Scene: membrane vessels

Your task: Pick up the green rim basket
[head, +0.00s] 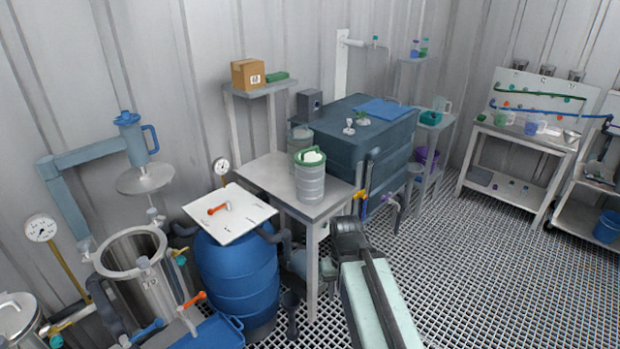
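A green ring with white inside it, which looks like the green rim basket (310,155), sits at the top of a grey ribbed canister (310,184). The canister stands upright on a grey metal table (262,176), near its right side. How deep the basket reaches into the canister is hidden. My arm rises from the bottom of the picture, and its dark end, my gripper (354,209), is just right of the table's front corner. It is apart from the basket in the picture, below and to the right. Its fingers are too small and dark to tell open from shut.
A dark blue-grey tank (362,135) stands close behind and right of the canister, with pipes and a yellow valve at its front. A blue barrel (238,275) with a white board (228,212) on top stands left of the table. Open grating floor (480,260) lies to the right.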

